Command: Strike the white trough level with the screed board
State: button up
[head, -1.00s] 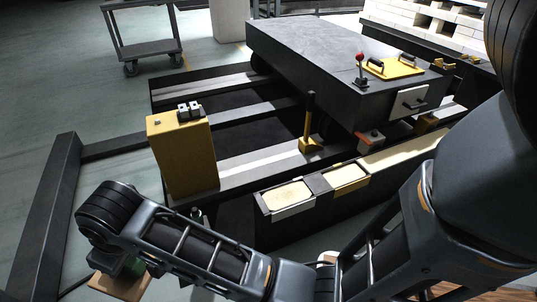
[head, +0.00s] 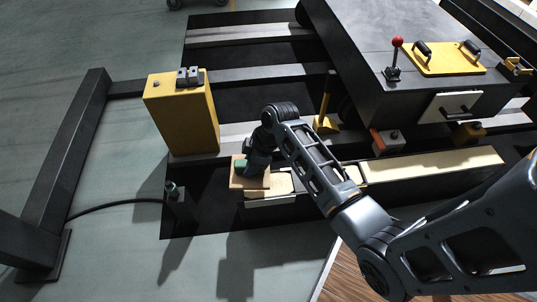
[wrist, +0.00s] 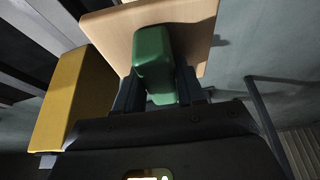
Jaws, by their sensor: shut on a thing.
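The screed board (head: 238,183) is a flat light-wood plate with a green handle (head: 240,165). My gripper (wrist: 158,88) is shut on that handle; in the wrist view the board (wrist: 110,25) shows just beyond it. In the head view the board overlaps the left end of the white trough (head: 270,203). I cannot tell whether it touches the rim. The pale fill (head: 282,184) shows to the right of the board. My forearm hides part of the trough's surroundings.
A yellow box (head: 182,120) stands behind and left of the trough. A yellow upright lever (head: 325,115) and the dark car (head: 400,55) with its red-knobbed lever (head: 396,55) are behind. A long pale-filled channel (head: 440,167) runs right. A small post with a cable (head: 172,195) is at left.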

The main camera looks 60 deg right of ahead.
aim_at(269, 173)
jog(key=shift+n, duration=0.7)
jog(key=s+d, duration=0.1)
jog(key=s+d+f+p, duration=0.1)
jog(key=s+d, duration=0.1)
jog(key=s, duration=0.1)
jog(key=shift+d+f, duration=0.2)
jog(key=shift+f, duration=0.1)
jog(key=shift+s+r+p, duration=0.1)
jog(key=shift+r+p, duration=0.05)
jog(key=shift+p, duration=0.35)
jog(key=shift+f+b, duration=1.85)
jog(key=shift+f, duration=0.85)
jog(key=shift+p, duration=0.45)
jog(key=s+d, duration=0.1)
jog(key=s, duration=0.1)
jog(key=s+d, duration=0.2)
jog(key=shift+d+p, duration=0.1)
jog(key=shift+p, duration=0.2)
jog(key=shift+f+b, duration=0.65)
jog(key=shift+f, duration=0.25)
